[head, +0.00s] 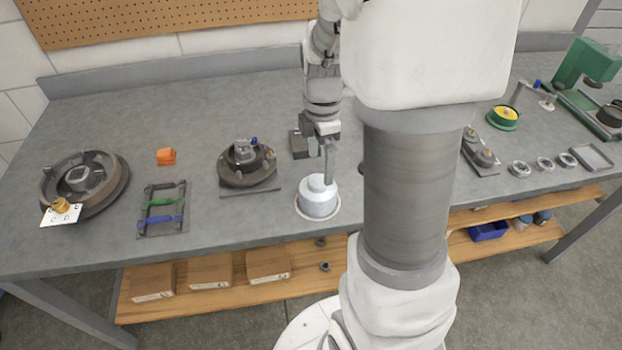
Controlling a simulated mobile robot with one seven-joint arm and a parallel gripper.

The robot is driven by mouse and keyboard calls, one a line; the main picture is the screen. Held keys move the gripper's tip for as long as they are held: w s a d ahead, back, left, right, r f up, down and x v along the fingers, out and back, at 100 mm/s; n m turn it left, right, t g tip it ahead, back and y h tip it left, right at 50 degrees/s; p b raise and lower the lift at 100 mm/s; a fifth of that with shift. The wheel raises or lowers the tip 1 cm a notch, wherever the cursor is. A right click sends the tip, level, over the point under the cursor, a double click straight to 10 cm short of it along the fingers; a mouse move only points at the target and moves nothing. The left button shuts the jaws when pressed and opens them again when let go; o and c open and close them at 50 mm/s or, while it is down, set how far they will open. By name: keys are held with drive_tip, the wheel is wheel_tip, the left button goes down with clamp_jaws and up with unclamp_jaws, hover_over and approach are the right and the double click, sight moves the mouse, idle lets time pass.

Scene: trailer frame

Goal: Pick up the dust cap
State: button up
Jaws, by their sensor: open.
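The dust cap appears to be the pale silver, stepped round cap (318,200) near the front edge of the grey bench, in the head view. It sits upright on a thin round base with a light rim. My gripper (329,178) points down at the cap's narrow top from just behind and to its right. Its jaws are open, but they show nearly edge-on. I cannot tell whether a finger touches the cap or stands around its top. No held thing shows.
A dark block (300,145) lies just behind the cap. My arm hides the bench just right of the cap.

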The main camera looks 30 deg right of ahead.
sight(318, 181)
drive_tip(key=f, duration=0.5)
drive_tip(key=shift+a+f+b, duration=0.15)
drive_tip(key=shift+a+b, duration=0.05)
drive_tip(key=shift+b, duration=0.2)
clamp_jaws()
